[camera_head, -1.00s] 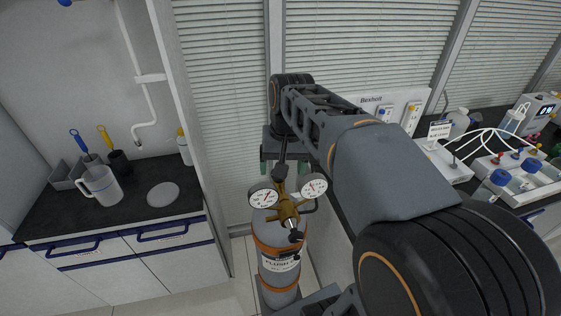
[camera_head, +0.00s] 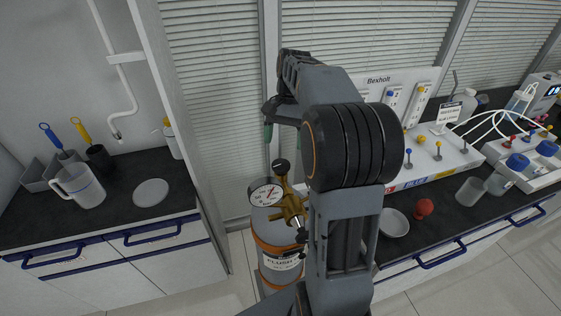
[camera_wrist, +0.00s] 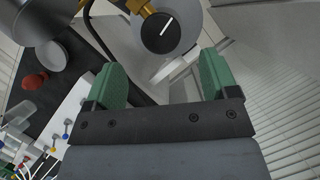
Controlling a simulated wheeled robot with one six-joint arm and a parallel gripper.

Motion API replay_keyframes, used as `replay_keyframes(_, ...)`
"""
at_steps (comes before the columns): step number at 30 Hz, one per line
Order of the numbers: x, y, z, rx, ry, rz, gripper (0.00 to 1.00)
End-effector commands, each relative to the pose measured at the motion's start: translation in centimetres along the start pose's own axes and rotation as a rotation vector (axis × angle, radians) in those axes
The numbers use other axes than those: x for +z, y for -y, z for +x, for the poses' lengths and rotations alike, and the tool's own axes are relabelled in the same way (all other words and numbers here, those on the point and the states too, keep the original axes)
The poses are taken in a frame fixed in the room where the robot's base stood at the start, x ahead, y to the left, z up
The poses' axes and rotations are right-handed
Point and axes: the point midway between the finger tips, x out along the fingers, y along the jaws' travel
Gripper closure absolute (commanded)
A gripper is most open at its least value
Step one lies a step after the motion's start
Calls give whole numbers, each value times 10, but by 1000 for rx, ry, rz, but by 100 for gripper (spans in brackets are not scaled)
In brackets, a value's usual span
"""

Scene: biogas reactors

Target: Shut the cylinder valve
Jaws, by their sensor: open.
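The gas cylinder (camera_head: 270,225), grey with orange bands and a label, stands on the floor by the blinds in the head view. On it is a brass regulator (camera_head: 290,205) with a round dial gauge (camera_head: 265,193). A black knob (camera_head: 281,168) sits at its top, and a smaller black knob is lower down. My arm hides the regulator's right side. In the wrist view a black knob with a white line (camera_wrist: 160,32) faces me, beyond the fingertips. My gripper (camera_wrist: 161,70) has two green fingers, spread and empty, apart from the knob. In the head view it is mostly hidden.
Left counter (camera_head: 120,222) holds a jug (camera_head: 80,186) and a white dish (camera_head: 151,192). The right counter (camera_head: 450,215) holds a valve panel, a red ball-like object (camera_head: 424,208), a bowl (camera_head: 393,223) and glass beakers. A partition post (camera_head: 190,130) stands left of the cylinder.

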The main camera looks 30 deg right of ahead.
Motion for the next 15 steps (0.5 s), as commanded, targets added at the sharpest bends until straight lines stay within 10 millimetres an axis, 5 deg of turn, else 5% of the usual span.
replay_keyframes(6,1,1,37,1,1,-3,20)
replay_keyframes(15,1,2,60,1,-2,-6,20)
